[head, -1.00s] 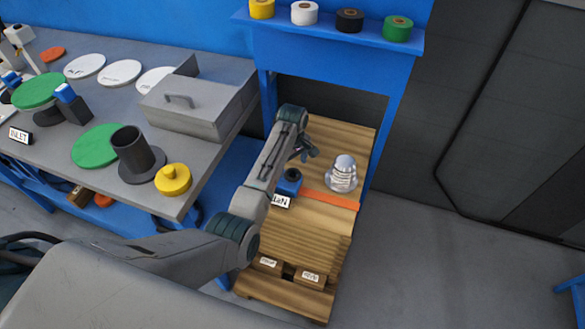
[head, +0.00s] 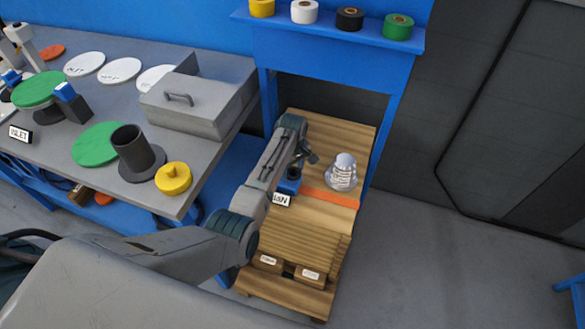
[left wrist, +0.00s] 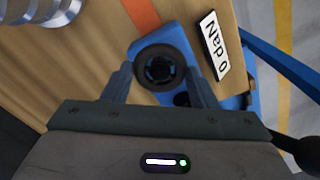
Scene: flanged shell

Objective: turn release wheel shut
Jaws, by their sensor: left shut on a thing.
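The release wheel (left wrist: 160,70) is a small black ring-shaped knob on a blue body (left wrist: 182,42). In the head view the blue body (head: 289,186) sits on the wooden pallet, and my arm and gripper partly hide the wheel. My left gripper (left wrist: 158,78) has one finger on each side of the wheel and is shut on it. In the head view the left gripper (head: 303,157) is just above the blue body. A white label (left wrist: 214,45) with dark letters is beside the wheel. My right gripper is not in view.
A silver flanged shell (head: 341,173) stands on the pallet (head: 330,135) right of the wheel. An orange strip (head: 332,198) crosses the boards. The grey bench (head: 215,75) with a grey box (head: 197,108) is at left. A blue shelf (head: 330,30) with tape rolls is behind.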

